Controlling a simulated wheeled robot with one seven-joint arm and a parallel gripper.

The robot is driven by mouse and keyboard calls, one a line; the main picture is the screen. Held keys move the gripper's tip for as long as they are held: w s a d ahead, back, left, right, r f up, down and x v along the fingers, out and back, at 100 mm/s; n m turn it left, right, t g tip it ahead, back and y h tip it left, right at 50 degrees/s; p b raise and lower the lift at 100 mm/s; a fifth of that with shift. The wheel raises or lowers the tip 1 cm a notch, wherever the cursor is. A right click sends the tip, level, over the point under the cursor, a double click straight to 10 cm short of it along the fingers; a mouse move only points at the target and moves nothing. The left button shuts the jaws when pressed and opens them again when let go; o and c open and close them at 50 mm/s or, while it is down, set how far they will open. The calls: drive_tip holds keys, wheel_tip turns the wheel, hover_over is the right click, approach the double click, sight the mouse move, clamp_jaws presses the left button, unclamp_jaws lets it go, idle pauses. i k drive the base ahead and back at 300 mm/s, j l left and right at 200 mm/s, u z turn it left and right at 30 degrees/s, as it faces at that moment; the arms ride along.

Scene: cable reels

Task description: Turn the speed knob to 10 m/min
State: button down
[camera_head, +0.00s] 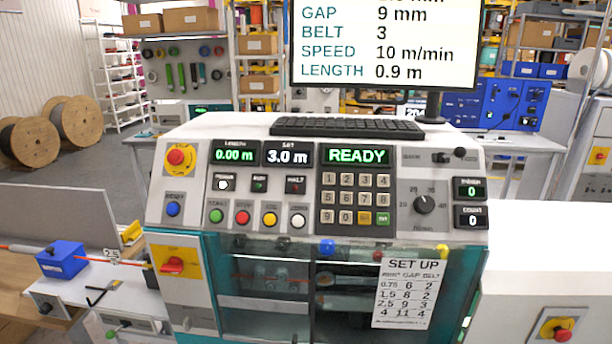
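The speed knob (424,203) is a round black knob on a grey scale plate at the right of the machine's sloped control panel (330,135). Numbers ring it, with 20 and 30 near the top and a small unit label below. Its pointer is too small to read surely. A screen (385,40) above lists gap 9 mm, belt 3, speed 10 m/min and length 0.9 m. A panel display (358,156) reads READY. My gripper is not in view.
A red emergency button (180,157) is at the panel's left. A keyboard (346,128) lies on top. Space before the knob looks clear.

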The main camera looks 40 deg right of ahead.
sight(423, 205)
drive_tip(key=z, duration=2.2)
